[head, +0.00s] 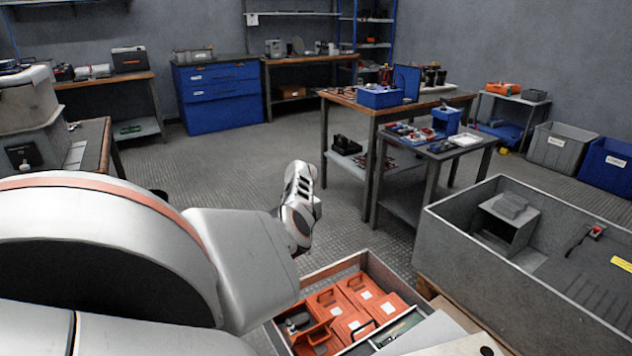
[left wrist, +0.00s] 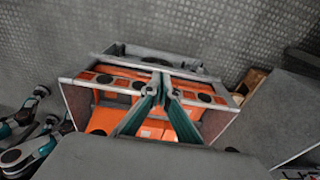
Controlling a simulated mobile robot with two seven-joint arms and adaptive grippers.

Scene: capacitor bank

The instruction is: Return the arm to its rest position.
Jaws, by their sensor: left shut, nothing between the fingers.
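My left arm comes in from the left of the head view, with a large pale link close to the camera. Its light grey wrist part (head: 298,205) stands above the floor, at the far-left corner of a crate. My left gripper (left wrist: 163,84) shows in the left wrist view with its two slim dark-teal fingers together at the tips and nothing between them. The fingers appear over the crate of orange units; I cannot tell their height above it. In the head view the fingers cannot be made out clearly. My right gripper is not in view.
The grey crate (head: 399,281) holds several orange units (head: 362,291). A large grey open bin (head: 473,245) stands to its right. Two worktables (head: 430,155) stand beyond, and a blue drawer cabinet (head: 217,92) is at the back wall. Floor between them is clear.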

